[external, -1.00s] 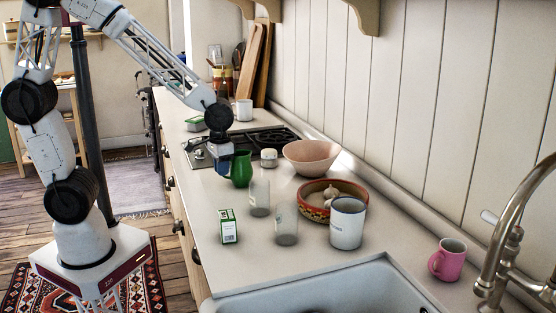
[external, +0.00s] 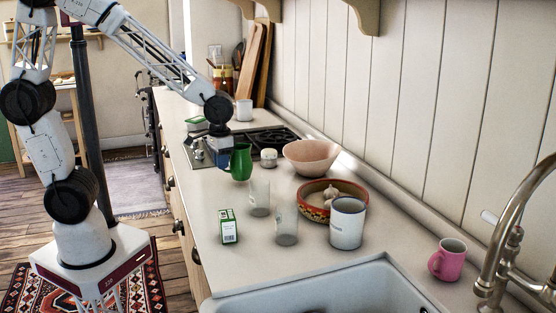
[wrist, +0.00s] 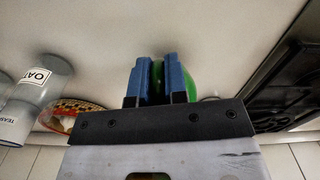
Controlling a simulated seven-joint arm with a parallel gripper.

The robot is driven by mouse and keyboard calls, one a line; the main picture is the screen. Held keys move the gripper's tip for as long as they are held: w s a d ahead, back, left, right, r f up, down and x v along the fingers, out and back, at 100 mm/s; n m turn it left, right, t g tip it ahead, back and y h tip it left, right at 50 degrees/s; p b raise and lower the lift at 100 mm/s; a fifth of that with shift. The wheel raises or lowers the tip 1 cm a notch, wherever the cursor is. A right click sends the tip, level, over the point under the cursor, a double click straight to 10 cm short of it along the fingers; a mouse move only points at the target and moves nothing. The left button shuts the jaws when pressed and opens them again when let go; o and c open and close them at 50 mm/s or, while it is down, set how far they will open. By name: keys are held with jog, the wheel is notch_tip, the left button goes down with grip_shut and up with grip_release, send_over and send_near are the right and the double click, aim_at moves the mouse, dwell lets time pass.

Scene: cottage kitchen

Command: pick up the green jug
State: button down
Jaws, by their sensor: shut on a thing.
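The green jug (external: 241,163) is upright over the counter, just in front of the hob, in the external view. My gripper (external: 226,158) is at its left side, pointing down, with its blue fingers shut on it. In the wrist view the two blue fingers of my gripper (wrist: 157,64) have a strip of green between them. More of the green jug (wrist: 191,84) shows behind the right finger. The jug's base appears slightly above the counter, though the gap is hard to judge. Most of the jug is hidden by the fingers in the wrist view.
Two clear glasses (external: 260,198) (external: 287,226), a green-white box (external: 228,227) and a white canister (external: 347,222) stand nearer the sink (external: 320,290). A pink bowl (external: 311,157), a patterned bowl (external: 345,191) and a small jar (external: 268,158) are right of the jug. The hob (external: 262,141) is behind.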

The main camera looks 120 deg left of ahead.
jog(key=shift+r, duration=0.65)
jog(key=s+d+r, duration=0.1)
jog(key=s+d, duration=0.7)
jog(key=s, duration=0.5)
jog(key=shift+d+r, duration=0.2)
jog(key=shift+d, duration=0.1)
jog(key=shift+s+d, duration=0.1)
jog(key=shift+s, duration=0.1)
dwell(0.4)
jog(key=shift+r, duration=0.15)
dwell(0.5)
